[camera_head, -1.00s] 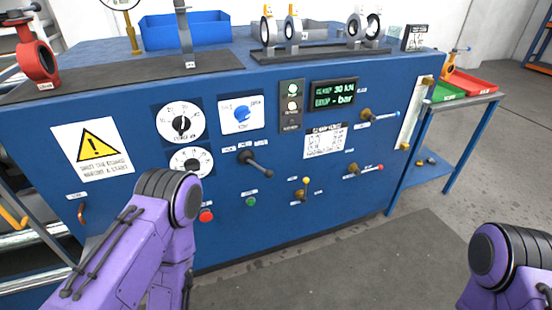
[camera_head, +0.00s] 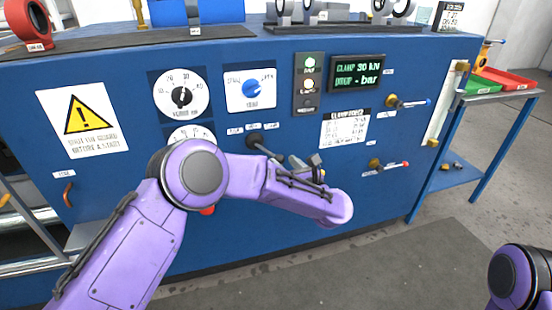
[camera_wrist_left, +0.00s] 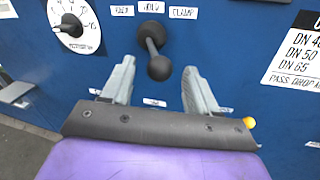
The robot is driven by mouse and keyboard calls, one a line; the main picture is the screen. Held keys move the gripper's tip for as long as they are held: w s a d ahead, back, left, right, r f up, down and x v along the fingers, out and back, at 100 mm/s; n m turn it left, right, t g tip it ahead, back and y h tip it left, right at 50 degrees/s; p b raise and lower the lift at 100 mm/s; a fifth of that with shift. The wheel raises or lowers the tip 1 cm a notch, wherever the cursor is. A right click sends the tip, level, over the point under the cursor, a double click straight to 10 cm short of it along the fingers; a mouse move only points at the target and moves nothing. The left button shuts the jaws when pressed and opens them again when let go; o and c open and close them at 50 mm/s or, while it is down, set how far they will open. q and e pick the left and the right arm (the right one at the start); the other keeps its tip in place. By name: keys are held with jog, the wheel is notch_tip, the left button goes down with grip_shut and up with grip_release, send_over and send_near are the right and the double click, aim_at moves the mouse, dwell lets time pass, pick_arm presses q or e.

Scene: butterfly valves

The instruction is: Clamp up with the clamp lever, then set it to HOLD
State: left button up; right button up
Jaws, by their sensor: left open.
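The clamp lever (camera_head: 262,148) is a black lever on the blue panel. In the head view it points down and right from its hub. In the left wrist view its round knob (camera_wrist_left: 158,68) hangs just below the hub, under the middle label of three; the right label reads CLAMP (camera_wrist_left: 183,13). My left gripper (camera_head: 304,162) is open in front of the lever. In the left wrist view the grey fingers (camera_wrist_left: 158,82) stand on either side, with the knob near the gap between their tips, not gripped. The display (camera_head: 357,73) reads CLAMP 30 kN and DROP - bar.
Dials (camera_head: 181,95) and a blue selector knob (camera_head: 251,88) sit above the lever. My left forearm partly covers a red button (camera_head: 208,210) and the lower dial.

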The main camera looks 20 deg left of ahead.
aim_at(268, 152)
pick_arm(q)
jog(key=x, duration=0.5)
jog(key=shift+w+a, duration=0.2)
jog(key=shift+f, duration=0.1)
grip_shut()
